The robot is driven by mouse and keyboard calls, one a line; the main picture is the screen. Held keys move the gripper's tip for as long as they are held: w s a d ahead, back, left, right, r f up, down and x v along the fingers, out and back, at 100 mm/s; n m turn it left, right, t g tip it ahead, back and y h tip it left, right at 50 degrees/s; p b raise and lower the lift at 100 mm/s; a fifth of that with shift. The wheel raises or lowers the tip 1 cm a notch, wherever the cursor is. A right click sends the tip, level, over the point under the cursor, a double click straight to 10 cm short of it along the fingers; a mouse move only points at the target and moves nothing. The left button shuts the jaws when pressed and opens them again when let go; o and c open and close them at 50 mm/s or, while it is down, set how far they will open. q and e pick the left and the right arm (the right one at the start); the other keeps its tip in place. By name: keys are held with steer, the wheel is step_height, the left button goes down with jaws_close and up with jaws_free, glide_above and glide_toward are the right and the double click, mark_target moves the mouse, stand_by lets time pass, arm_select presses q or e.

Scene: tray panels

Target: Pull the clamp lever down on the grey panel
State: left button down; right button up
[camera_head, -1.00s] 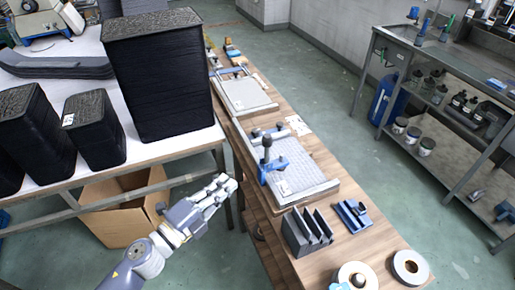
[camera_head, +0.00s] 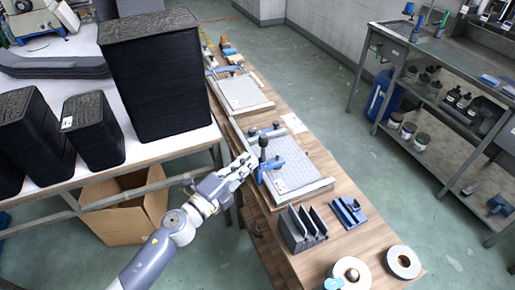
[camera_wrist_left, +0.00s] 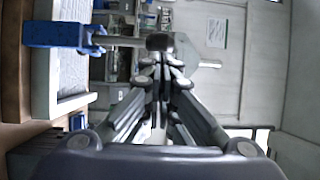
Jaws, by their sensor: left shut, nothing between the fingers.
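The near grey panel (camera_head: 316,186) lies on the wooden bench, with a blue clamp (camera_head: 272,166) at its left edge. The clamp's lever stands upright, with a dark knob (camera_head: 264,142) on top. My left gripper (camera_head: 252,160) is shut and empty, just left of the lever. In the left wrist view, the blue clamp (camera_wrist_left: 52,34) and the panel's edge are at the left. The lever rod runs sideways to the dark knob (camera_wrist_left: 160,42), just beyond my shut fingertips (camera_wrist_left: 163,68). I cannot tell whether they touch. My right gripper is not in view.
A second panel (camera_head: 243,94) lies farther along the bench. Dark upright plates (camera_head: 302,226), a blue fixture (camera_head: 349,211) and tape rolls (camera_head: 404,262) sit nearer on the bench. Black stacks (camera_head: 155,85) stand on the white table at left, with a cardboard box (camera_head: 125,215) underneath.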

mark_target(265, 144)
arm_select(q)
steer(key=shift+x, duration=2.6)
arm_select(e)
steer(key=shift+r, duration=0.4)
arm_select(q)
steer(key=shift+p, duration=0.3)
steer(key=shift+w, duration=0.1)
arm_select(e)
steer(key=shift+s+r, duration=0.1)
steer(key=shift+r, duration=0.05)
